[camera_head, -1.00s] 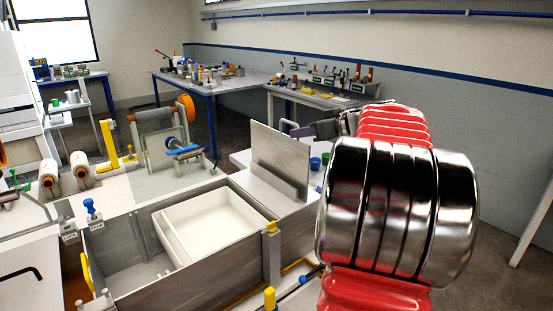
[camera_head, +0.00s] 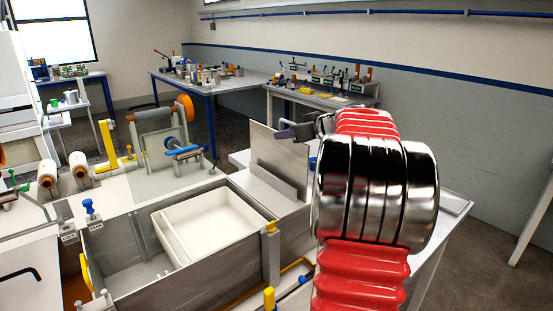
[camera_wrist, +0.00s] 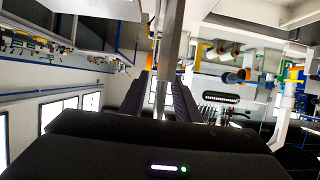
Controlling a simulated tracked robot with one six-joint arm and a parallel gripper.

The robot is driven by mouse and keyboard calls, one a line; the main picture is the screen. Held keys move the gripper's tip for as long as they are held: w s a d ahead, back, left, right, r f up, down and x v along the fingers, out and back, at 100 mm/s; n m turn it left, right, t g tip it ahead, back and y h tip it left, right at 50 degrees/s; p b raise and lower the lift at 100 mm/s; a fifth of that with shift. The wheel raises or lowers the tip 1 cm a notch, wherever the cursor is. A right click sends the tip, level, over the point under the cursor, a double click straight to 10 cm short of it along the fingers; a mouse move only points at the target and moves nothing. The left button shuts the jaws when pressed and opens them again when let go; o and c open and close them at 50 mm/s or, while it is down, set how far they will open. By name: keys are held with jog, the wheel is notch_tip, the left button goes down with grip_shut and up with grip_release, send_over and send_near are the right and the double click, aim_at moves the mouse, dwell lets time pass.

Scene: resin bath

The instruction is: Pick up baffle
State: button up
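The baffle appears to be the flat grey plate (camera_head: 278,155) standing upright in a block beside the bath in the head view. In the earlier head frame a grey loop shows at its upper right; my gripper now covers that place. My gripper (camera_head: 288,133) is at the plate's upper right edge. In the wrist view, the two dark fingers of my gripper (camera_wrist: 160,97) stand apart. A narrow grey metal strip (camera_wrist: 172,40) runs between them, seemingly part of the baffle. I see no firm grip on it.
The open grey bath (camera_head: 130,245) holds a white tray (camera_head: 215,232) left of the plate. A roller frame (camera_head: 165,145) stands behind it. Blue-legged benches (camera_head: 225,83) with tools are at the back. My red and chrome arm hides the right side.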

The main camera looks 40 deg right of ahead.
aim_at(276, 152)
jog(key=shift+x, duration=1.6)
grip_shut()
jog(key=shift+r, duration=0.1)
dwell(0.4)
